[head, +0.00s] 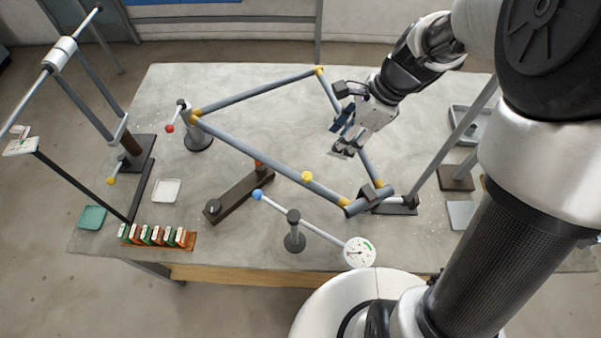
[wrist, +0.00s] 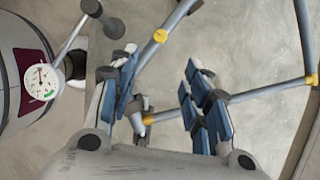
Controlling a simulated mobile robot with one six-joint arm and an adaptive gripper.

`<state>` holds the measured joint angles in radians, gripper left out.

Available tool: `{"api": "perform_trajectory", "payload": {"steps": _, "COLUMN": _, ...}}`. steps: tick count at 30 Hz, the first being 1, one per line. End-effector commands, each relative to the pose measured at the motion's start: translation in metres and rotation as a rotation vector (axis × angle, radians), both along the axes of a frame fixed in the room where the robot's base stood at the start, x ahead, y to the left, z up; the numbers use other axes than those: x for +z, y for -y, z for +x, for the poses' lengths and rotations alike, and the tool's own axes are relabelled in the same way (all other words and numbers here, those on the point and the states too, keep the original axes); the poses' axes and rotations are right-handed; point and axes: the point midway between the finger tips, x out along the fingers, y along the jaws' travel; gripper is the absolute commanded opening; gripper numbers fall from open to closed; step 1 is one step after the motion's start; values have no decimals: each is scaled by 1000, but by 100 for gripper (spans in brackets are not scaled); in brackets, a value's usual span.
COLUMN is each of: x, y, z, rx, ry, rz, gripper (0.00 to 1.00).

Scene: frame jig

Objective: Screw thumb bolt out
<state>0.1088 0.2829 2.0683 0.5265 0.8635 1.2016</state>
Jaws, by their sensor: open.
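The grey tubular frame (head: 255,150) with yellow joints stands on the table. A yellow joint or collar (head: 307,177) sits midway along its near tube; it seems to be the one in the wrist view (wrist: 160,36). I cannot tell for sure which part is the thumb bolt. A small dark knob (head: 213,207) sits on the near end of a dark bar. My gripper (head: 337,138) is open and empty, above the table beside the frame's right tube. In the wrist view, its blue-padded fingers (wrist: 161,64) are spread apart, with nothing held between them.
A dial gauge (head: 359,252) on a blue-tipped arm stands at the front edge. A red-tipped post (head: 197,138) supports the frame's left corner. A dark clamp block (head: 371,199) holds the right corner. Several small boxes (head: 157,237) line the front left.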

Motion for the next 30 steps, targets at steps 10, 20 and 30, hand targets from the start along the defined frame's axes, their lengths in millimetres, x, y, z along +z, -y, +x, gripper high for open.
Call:
{"api": "perform_trajectory", "payload": {"steps": 10, "x": -48, "y": -18, "z": 1, "rx": -14, "ry": -7, "rz": 2, "gripper": 44}}
{"api": "perform_trajectory", "payload": {"steps": 20, "x": -116, "y": -45, "z": 4, "rx": -12, "ry": -7, "rz": 0, "gripper": 44}}
{"api": "perform_trajectory", "payload": {"steps": 30, "x": -157, "y": -63, "z": 7, "rx": -13, "ry": -3, "rz": 0, "gripper": 44}}
